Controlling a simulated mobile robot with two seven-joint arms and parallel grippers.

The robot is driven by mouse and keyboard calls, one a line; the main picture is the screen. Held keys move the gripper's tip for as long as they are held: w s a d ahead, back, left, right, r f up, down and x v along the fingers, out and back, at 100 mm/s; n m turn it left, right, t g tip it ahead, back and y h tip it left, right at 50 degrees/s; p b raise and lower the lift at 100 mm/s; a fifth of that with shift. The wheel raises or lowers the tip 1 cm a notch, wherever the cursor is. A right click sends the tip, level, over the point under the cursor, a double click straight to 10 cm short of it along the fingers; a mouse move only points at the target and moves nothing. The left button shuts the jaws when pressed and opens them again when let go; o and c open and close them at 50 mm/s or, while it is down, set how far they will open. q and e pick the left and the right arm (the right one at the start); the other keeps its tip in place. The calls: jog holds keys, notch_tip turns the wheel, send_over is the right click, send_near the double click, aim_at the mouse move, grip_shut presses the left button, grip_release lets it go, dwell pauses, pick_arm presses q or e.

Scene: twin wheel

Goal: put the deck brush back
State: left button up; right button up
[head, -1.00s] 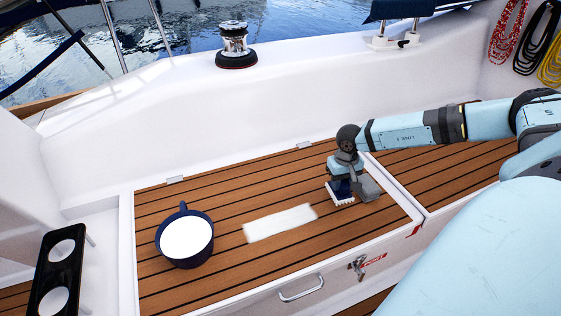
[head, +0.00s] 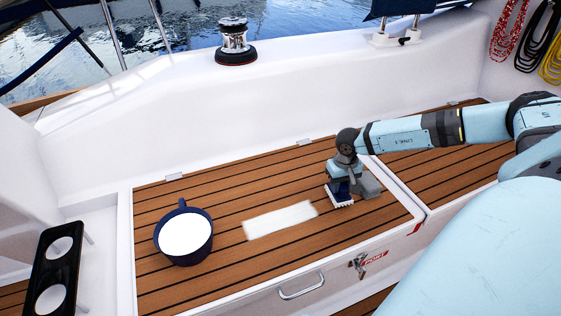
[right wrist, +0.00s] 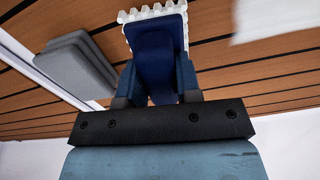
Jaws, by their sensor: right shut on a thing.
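The deck brush (head: 341,196) is dark blue with white bristles. It is at the right part of the teak seat lid, to the right of a pale rectangular patch (head: 280,221). My right gripper (head: 343,182) is shut on it from above. In the right wrist view the brush (right wrist: 155,50) sits between the two fingers (right wrist: 157,85), its white bristles showing at the top edge. The bristles are at or very near the planks; I cannot tell if they touch. My left gripper is not in view.
A blue bucket (head: 184,237) with white contents stands on the left of the teak lid (head: 240,195). A black holder with two round openings (head: 42,270) is at far left. A winch (head: 235,42) is on the coaming. Coiled ropes (head: 535,38) hang at top right.

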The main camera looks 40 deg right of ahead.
jog(key=shift+f, duration=0.65)
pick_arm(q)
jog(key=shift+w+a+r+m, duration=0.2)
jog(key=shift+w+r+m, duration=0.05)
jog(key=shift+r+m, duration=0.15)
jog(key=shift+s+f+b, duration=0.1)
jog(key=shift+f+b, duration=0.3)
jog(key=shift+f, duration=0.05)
pick_arm(e)
jog(key=shift+f, duration=0.35)
jog(key=o, duration=1.3)
jog(key=shift+c, duration=0.2)
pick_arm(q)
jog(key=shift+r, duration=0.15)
pick_arm(e)
jog(key=shift+o, duration=0.3)
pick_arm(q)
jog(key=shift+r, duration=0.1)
